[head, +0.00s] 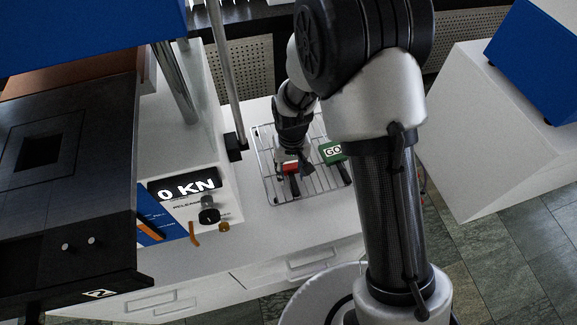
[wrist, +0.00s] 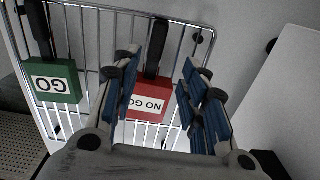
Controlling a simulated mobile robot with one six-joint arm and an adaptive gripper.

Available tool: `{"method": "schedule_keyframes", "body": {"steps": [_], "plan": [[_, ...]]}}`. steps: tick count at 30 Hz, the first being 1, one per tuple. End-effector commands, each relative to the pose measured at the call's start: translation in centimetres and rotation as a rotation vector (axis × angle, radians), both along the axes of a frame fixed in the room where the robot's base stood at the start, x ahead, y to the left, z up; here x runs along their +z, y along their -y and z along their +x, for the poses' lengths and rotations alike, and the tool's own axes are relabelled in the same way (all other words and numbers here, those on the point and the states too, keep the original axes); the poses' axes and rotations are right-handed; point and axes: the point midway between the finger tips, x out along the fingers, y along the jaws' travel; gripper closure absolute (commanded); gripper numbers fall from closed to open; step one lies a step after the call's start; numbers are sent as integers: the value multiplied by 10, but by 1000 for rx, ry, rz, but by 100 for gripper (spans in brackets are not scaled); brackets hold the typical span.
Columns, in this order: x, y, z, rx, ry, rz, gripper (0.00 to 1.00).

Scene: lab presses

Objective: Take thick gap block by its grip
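Two blocks with black grips lie on a wire rack (head: 262,160). The red block (wrist: 150,100) reads NO GO, and its black grip (wrist: 157,48) shows between my fingers in the wrist view. The green block (wrist: 52,83) reads GO, and its black grip (wrist: 38,28) lies to the left. In the head view, the red block (head: 290,168) is partly hidden by my gripper (head: 293,158), and the green block (head: 332,151) is to its right. My gripper (wrist: 161,60) is open above the red block, its blue-padded fingers apart. I cannot tell which block is thicker.
A press with a 0 KN display (head: 187,190) and knobs stands left of the rack. A vertical metal rod (head: 228,80) rises behind the rack's left side. A white cabinet (head: 490,130) is at the right. The white bench top (head: 275,228) in front of the rack is clear.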

Motion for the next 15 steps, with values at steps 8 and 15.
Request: {"method": "schedule_keyframes", "body": {"steps": [8,15], "plan": [[-20,4,2,-1,-1,0,60],[-54,7,4,0,-1,0,60]]}}
